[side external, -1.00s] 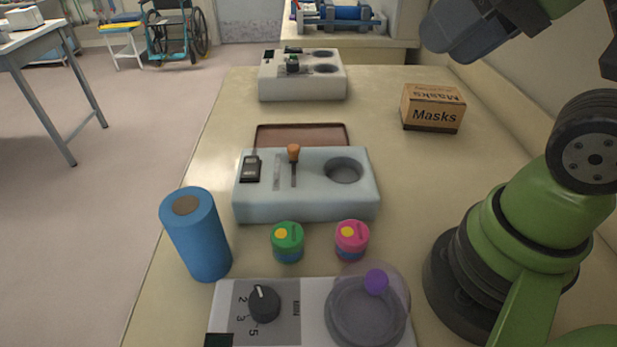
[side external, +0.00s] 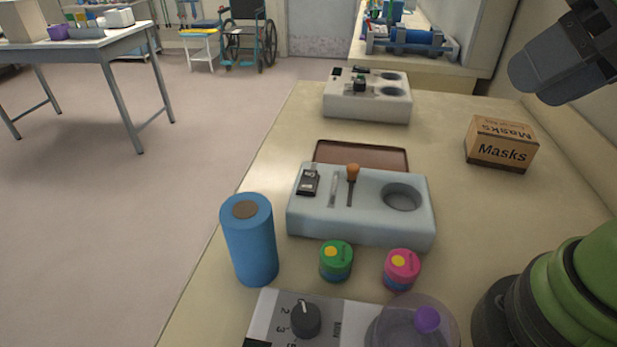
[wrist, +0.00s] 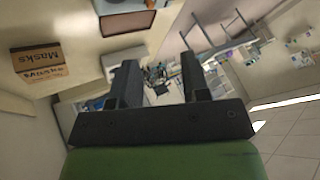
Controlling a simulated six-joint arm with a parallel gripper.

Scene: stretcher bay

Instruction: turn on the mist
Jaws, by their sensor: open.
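A pale blue-grey box (side external: 300,222) stands mid-table in the side view. It has a black switch (side external: 308,180), a slot with an upright orange-tipped lever (side external: 352,175), and a round well. A white unit (side external: 262,318) in front has a black numbered dial (side external: 306,319) and a clear dome (side external: 392,328) with a purple knob (side external: 427,319); the frame cuts it off. A similar white box (side external: 345,107) stands farther back. No mist shows. My gripper (wrist: 157,66) is open and empty in the wrist view, away from all of these.
A blue cylinder (side external: 251,245), a green-lidded jar (side external: 336,261) and a pink-lidded jar (side external: 402,269) stand near the boxes. A brown tray (side external: 362,153) lies behind the blue-grey box. A Masks carton (side external: 502,144) is at right. Table around it is clear.

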